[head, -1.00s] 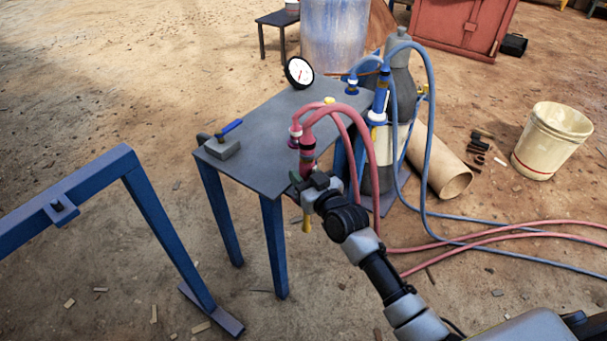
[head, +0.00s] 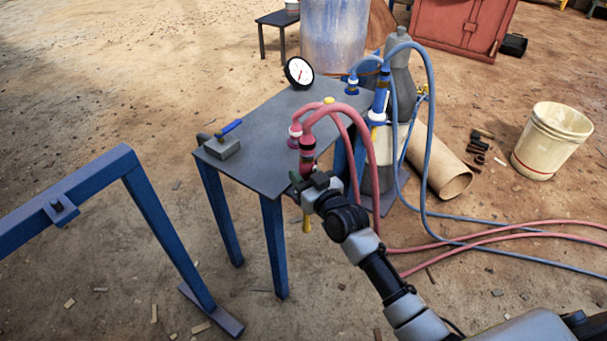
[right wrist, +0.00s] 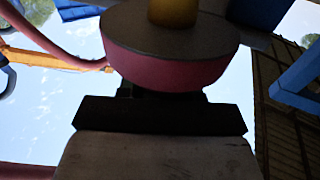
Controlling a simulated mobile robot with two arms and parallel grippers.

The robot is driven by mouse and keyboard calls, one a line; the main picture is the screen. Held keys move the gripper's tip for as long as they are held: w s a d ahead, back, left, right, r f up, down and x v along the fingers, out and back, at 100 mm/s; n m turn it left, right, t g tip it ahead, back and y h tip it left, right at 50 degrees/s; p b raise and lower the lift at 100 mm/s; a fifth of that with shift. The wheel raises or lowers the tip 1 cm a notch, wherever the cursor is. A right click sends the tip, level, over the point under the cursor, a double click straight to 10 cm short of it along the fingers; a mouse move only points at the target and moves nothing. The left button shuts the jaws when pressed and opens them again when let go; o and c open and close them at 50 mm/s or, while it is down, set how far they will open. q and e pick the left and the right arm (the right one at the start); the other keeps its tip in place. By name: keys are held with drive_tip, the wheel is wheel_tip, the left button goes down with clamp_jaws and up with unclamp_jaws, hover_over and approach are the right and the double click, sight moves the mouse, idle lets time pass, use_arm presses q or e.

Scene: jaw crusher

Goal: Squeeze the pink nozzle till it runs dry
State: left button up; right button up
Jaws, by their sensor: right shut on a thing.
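The pink nozzle (head: 307,154) hangs upright at the front edge of the grey table (head: 265,135), with a pink hose looping from its top and a yellow tip (head: 307,222) pointing down. My right gripper (head: 308,184) is shut on it from the front right. In the right wrist view the nozzle's pink round body (right wrist: 170,68) sits right at the dark jaws (right wrist: 160,113), with its yellow part above. The fingertips are largely hidden behind the body. No liquid shows at the tip. My left gripper is out of view.
A blue frame (head: 125,175) stands at left. Hoses cross the ground at right.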

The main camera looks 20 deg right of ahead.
drive_tip(key=o, duration=1.1)
drive_tip(key=shift+s, duration=0.1)
